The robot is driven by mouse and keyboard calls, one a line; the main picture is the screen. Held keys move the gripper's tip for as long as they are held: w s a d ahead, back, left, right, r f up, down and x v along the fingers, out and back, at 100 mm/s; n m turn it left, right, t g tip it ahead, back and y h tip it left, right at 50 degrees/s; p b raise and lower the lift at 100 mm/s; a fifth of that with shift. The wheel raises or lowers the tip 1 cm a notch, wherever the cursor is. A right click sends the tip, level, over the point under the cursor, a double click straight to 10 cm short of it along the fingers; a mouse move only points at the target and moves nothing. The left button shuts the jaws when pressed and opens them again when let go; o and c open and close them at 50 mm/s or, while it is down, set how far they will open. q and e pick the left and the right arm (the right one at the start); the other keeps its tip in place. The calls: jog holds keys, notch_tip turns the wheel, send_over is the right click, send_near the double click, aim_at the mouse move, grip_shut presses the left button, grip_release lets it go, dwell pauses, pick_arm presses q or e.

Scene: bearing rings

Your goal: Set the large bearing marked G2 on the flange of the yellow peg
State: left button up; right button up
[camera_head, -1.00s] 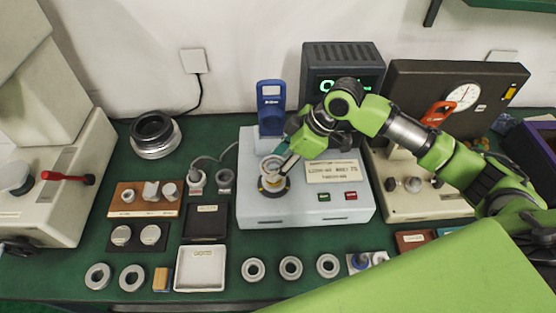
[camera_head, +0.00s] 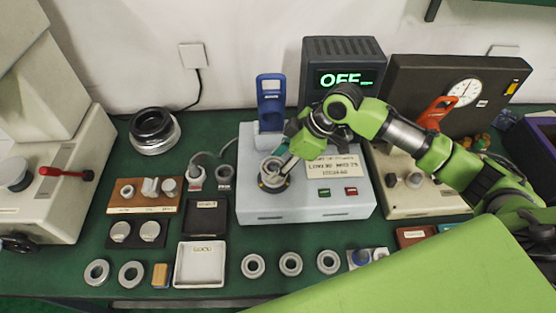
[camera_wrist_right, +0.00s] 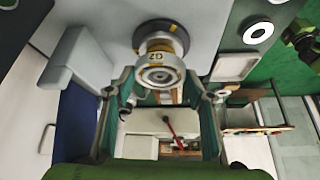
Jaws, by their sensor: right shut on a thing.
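The large bearing marked G2 (camera_wrist_right: 160,73) is a pale metal ring, seen in the right wrist view between the fingers of my right gripper (camera_wrist_right: 160,92). In the head view my right gripper (camera_head: 277,164) is shut on the bearing (camera_head: 270,167) at the left part of the light grey machine. The yellow peg (camera_wrist_right: 163,45) stands on a round dark base, and the bearing is in line with it. Only a little yellow shows, and the fingers hide part of the contact, so I cannot tell whether the bearing rests on the flange. My left gripper is not in view.
Loose rings (camera_head: 290,264) lie along the front. A white tray (camera_head: 199,281) and a black tray (camera_head: 205,231) stand to the left.

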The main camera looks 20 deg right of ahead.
jog(key=shift+f, duration=0.6)
jog(key=o, duration=1.5)
jog(key=v, duration=1.2)
